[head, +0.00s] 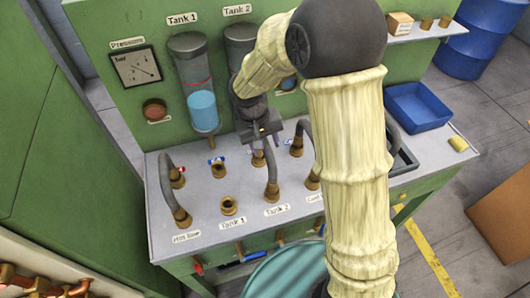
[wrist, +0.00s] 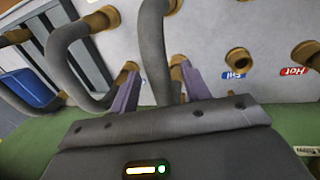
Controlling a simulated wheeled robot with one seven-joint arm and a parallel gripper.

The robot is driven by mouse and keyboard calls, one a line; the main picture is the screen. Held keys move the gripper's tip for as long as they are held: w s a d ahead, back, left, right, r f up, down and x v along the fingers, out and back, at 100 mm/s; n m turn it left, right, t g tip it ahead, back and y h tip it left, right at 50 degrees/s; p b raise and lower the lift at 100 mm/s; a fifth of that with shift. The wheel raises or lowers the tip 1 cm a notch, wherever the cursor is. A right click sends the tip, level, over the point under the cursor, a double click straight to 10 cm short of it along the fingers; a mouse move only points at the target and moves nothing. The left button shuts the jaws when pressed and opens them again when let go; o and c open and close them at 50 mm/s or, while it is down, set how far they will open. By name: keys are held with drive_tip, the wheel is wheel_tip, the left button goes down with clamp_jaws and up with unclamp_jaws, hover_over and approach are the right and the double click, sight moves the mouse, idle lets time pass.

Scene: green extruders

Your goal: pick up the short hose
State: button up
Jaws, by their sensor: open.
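Several short grey hoses with brass ends arch over the light worktop. In the head view, one (head: 271,168) rises from the "Tank 2" label to a fitting behind it, another (head: 165,187) stands at the left, and one more (head: 304,127) is at the right, partly behind my arm. My gripper (head: 262,143) is open above the back of the middle hose. In the wrist view, the purple fingers of my gripper (wrist: 162,84) stand apart, with the middle hose (wrist: 155,45) passing between them. I cannot tell whether either finger touches it.
A bare brass port (head: 228,205) is at "Tank 1". The green panel (head: 100,75) with gauge and tank cylinders rises close behind. A blue tray (head: 418,107) sits at the right, and a teal drum (head: 285,272) stands in front of the bench.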

drive_tip(key=shift+d+f, duration=0.1)
drive_tip(key=shift+f, duration=0.5)
drive_tip(key=shift+c, duration=0.5)
clamp_jaws()
